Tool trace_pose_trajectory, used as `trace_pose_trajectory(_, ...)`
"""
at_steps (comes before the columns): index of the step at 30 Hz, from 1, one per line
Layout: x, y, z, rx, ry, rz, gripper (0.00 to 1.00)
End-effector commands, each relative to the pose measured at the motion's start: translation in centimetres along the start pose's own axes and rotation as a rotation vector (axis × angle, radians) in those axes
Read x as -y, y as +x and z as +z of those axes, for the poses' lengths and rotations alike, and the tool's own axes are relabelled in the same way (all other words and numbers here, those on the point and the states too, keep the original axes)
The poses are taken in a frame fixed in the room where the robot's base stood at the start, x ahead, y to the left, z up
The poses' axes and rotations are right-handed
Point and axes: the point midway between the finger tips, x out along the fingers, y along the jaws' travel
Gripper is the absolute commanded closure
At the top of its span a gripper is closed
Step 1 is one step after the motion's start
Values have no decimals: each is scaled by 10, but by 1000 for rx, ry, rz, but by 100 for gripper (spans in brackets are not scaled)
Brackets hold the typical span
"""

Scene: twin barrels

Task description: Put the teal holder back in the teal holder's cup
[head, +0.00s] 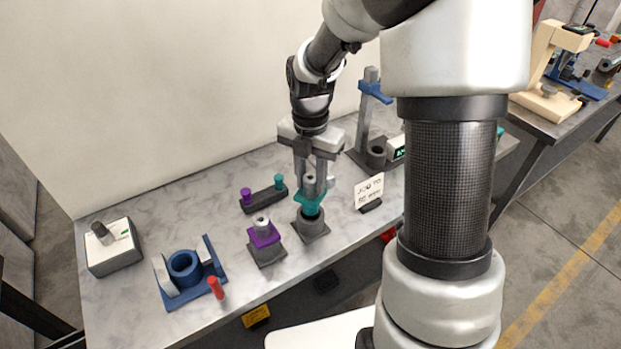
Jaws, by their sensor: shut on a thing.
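The teal holder (309,203) is at the middle of the bench, with a grey top part between the fingers of my gripper (313,182). My gripper points down and is shut on it. The holder is right at the mouth of a dark grey cup on a square base (311,228). I cannot tell whether it is seated in the cup or just above it. To the left, a purple holder (264,235) with a grey top sits on its own dark grey base (267,254).
A dark rack (264,200) with a purple and a teal peg stands behind. A blue fixture (187,272) and a grey switch box (113,248) are at left. A small sign (369,191) and a blue-armed stand (370,120) are at right.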

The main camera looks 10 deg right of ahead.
Motion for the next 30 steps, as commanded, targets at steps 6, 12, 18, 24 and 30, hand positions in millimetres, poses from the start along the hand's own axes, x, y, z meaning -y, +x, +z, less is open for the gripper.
trace_pose_trajectory(6,0,-2,0,1,0,1,100)
trace_pose_trajectory(12,0,-1,0,2,-1,1,100)
trace_pose_trajectory(18,0,0,0,2,0,1,100)
trace_pose_trajectory(24,0,4,0,2,0,1,100)
trace_pose_trajectory(30,0,9,1,2,0,1,100)
